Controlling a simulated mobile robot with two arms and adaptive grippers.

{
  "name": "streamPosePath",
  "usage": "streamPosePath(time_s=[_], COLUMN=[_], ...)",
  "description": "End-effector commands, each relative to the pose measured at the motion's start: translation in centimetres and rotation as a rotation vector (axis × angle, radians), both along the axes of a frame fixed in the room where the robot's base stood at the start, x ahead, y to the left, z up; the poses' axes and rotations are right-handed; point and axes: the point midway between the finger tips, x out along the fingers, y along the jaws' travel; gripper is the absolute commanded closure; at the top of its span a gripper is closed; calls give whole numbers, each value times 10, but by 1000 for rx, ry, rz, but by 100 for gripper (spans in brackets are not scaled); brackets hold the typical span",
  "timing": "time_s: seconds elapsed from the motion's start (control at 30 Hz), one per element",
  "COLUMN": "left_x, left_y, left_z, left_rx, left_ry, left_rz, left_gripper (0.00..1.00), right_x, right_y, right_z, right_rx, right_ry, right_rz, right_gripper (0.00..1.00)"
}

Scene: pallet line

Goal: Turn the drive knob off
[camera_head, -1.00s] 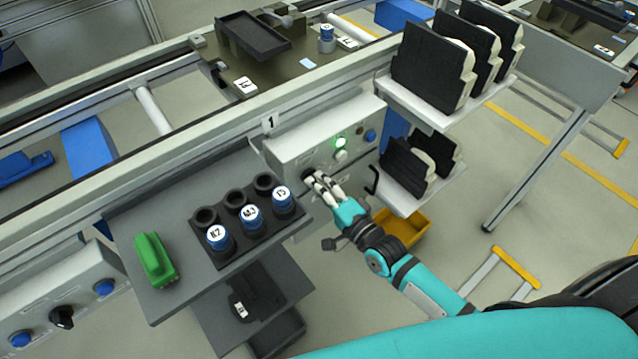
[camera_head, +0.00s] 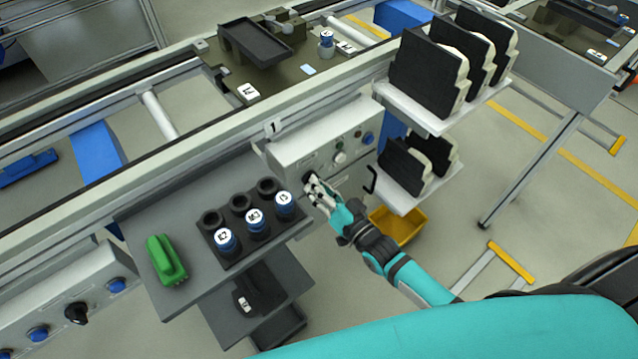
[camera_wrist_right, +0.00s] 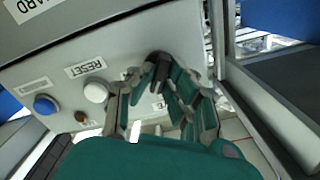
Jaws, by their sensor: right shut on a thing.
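The black drive knob (camera_wrist_right: 158,68) sits on the front of a grey control box (camera_head: 300,149). My right gripper (camera_head: 316,188) is at the left end of that front, its fingers closed around the knob, which they mostly hide in the head view. The right wrist view also shows the gripper (camera_wrist_right: 156,88) with its fingers on both sides of the knob. The indicator above the white button (camera_head: 340,158) is unlit. The knob's exact pointer angle cannot be read. My left gripper is not in view.
Left of the box, a grey shelf (camera_head: 148,222) holds a green block (camera_head: 165,260) and a black holder with blue-and-white cylinders. Shelves with black-and-white parts (camera_head: 425,70) stand to the right, above a yellow bin (camera_head: 398,224). Another control panel (camera_head: 60,310) is at lower left.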

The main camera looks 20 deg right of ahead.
Motion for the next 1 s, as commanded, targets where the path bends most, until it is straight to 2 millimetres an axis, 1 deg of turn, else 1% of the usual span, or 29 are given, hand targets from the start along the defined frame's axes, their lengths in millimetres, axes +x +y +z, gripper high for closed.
streamPosePath(time_s=[0.03,0.2,0.5,0.7,1.0], left_x=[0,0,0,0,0], left_y=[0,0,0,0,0], left_z=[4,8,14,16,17], left_rx=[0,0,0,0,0], left_ry=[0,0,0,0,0], left_rz=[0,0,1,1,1], left_gripper=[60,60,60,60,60], right_x=[0,0,0,-1,-1], right_y=[0,0,0,0,0], right_z=[1,0,-1,-1,-1], right_rx=[-42,-191,-409,-501,-562], right_ry=[-12,-66,-145,-178,-201], right_rz=[-1,0,0,0,1], right_gripper=[100,100,100,100,100])
